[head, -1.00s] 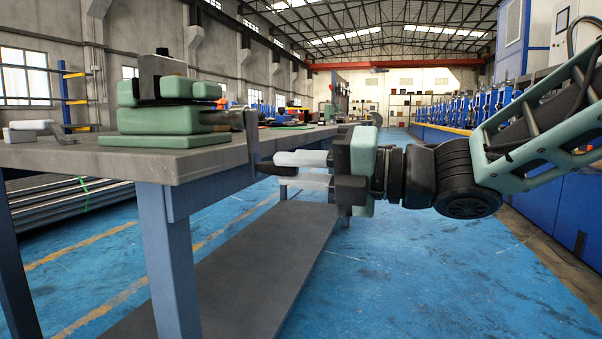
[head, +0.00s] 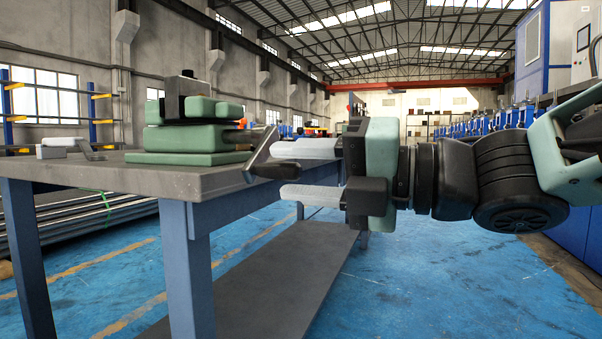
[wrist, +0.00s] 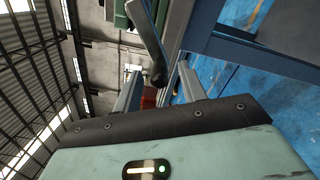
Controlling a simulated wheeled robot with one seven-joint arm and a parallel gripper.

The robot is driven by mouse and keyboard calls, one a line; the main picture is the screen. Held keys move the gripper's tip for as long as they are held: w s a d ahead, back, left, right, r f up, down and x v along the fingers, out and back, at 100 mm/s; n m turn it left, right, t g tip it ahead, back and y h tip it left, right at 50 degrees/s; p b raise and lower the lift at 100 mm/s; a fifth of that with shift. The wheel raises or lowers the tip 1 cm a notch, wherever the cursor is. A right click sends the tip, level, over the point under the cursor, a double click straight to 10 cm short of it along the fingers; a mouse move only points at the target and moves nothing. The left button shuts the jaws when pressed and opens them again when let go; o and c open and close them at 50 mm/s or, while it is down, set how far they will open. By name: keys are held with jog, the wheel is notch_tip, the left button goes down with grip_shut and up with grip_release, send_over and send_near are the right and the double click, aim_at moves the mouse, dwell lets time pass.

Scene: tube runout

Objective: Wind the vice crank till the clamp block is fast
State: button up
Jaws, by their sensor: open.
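The green vice (head: 195,140) stands on the near end of the workbench, with the dark clamp block (head: 187,95) in its top. The metal crank arm (head: 262,147) is at the vice's right side, slanting down to the left. Its black handle (head: 273,172) sticks out toward my gripper. My gripper (head: 281,172) is open, its two pale fingers pointing left, one above and one below the handle's level. In the wrist view the handle (wrist: 157,68) lies between the fingertips; I cannot tell whether either finger touches it. The block's contact with the jaws is hidden.
The grey workbench (head: 215,183) has blue legs and a low shelf (head: 270,280). A small grey clamp-like tool (head: 68,148) lies at its left. Long bars (head: 75,225) are stacked behind. The blue floor to the right is open.

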jog(key=shift+v, duration=2.95)
